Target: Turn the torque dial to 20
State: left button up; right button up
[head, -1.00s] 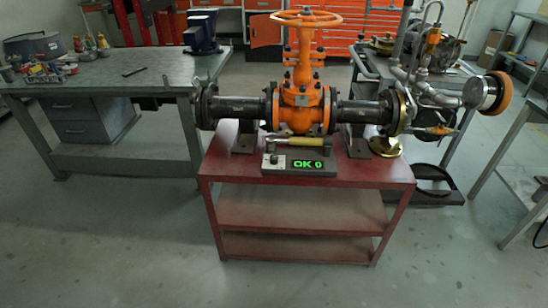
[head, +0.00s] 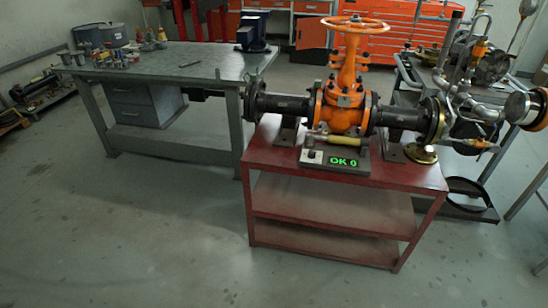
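The torque unit (head: 336,162) is a small grey box near the front edge of the red cart's top. Its green display (head: 343,162) reads OK 0. A small light knob, the torque dial (head: 312,156), sits at the left end of the box; its pointer is too small to read. A tool with a yellow handle (head: 344,140) lies along the back of the box. The orange gate valve (head: 341,105) with its round handwheel (head: 355,24) stands behind it. Neither of my grippers shows in the head view.
The red cart (head: 280,157) carries the valve and its dark flanged pipes. A grey workbench (head: 170,75) with a blue vise (head: 252,32) stands behind left. A trolley with piping (head: 470,130) stands at the right. The floor (head: 130,230) in front is clear.

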aim_at(312, 153)
jog(key=u, duration=1.7)
jog(key=i, duration=0.25)
jog(key=z, duration=0.8)
jog(key=i, duration=1.5)
jog(key=z, duration=0.8)
